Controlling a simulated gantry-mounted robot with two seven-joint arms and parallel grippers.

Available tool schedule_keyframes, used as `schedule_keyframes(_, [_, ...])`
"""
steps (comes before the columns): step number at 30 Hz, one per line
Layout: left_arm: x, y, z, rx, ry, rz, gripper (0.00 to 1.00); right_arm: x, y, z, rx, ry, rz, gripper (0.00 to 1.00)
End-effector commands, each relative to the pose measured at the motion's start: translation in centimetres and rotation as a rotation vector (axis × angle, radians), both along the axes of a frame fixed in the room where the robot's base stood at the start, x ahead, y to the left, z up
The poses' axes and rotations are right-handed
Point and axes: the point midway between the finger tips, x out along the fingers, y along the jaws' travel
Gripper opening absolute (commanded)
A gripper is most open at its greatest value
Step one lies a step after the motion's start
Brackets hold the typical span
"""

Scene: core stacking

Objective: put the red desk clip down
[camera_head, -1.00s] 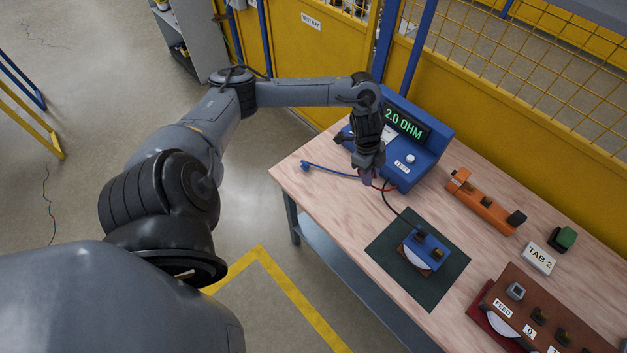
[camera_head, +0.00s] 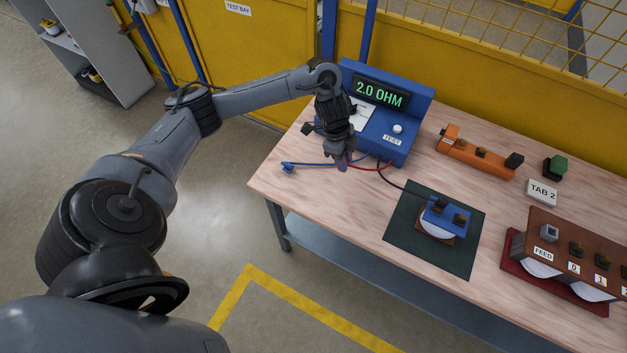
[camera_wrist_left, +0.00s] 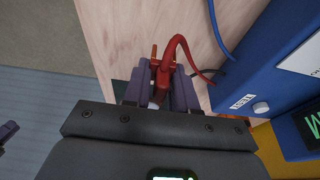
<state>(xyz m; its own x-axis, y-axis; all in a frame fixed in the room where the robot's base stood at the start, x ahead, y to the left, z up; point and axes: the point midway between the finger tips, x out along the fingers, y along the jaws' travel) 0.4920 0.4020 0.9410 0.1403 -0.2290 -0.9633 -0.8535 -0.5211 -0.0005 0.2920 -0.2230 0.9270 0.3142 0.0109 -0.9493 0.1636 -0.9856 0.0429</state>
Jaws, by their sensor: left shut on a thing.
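My left gripper (camera_head: 341,163) is low over the left part of the wooden table, in front of the blue tester (camera_head: 385,145). In the left wrist view its purple fingers (camera_wrist_left: 160,92) are shut on the red desk clip (camera_wrist_left: 163,72). A red lead (camera_wrist_left: 182,44) curves from the clip toward the tester. The clip is mostly hidden by the gripper in the head view, where the red lead (camera_head: 371,168) shows beside it. I cannot tell whether the clip touches the table. A purple finger-like part (camera_wrist_left: 8,130) at the wrist view's left edge may be my right gripper.
A blue clip (camera_head: 288,167) lies on the table left of my gripper. A dark green mat (camera_head: 410,250) with a blue-topped unit (camera_head: 446,216) lies front right. An orange block (camera_head: 476,156), a TAB 2 sign (camera_head: 542,192) and a brown FEED box (camera_head: 560,245) stand farther right.

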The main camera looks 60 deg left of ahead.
Motion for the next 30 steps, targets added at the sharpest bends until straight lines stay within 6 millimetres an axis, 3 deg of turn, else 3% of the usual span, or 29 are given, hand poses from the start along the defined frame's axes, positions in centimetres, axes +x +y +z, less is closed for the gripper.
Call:
schedule_keyframes(6, [-3.1, 2.2, -2.6, 0.003, 0.006, 0.001, 0.00, -0.2, 0.3, -1.7, 0.005, 0.004, 0.003, 0.43])
schedule_keyframes(15, [-7.0, 5.0, -5.1, 0.004, 0.006, 0.000, 0.00, -0.3, 0.3, -1.8, 0.008, 0.008, 0.002, 0.43])
schedule_keyframes(30, [-8.3, 5.9, -7.4, -0.001, 0.001, 0.000, 0.00, -0.3, 0.4, -2.1, 0.011, 0.008, -0.001, 0.43])
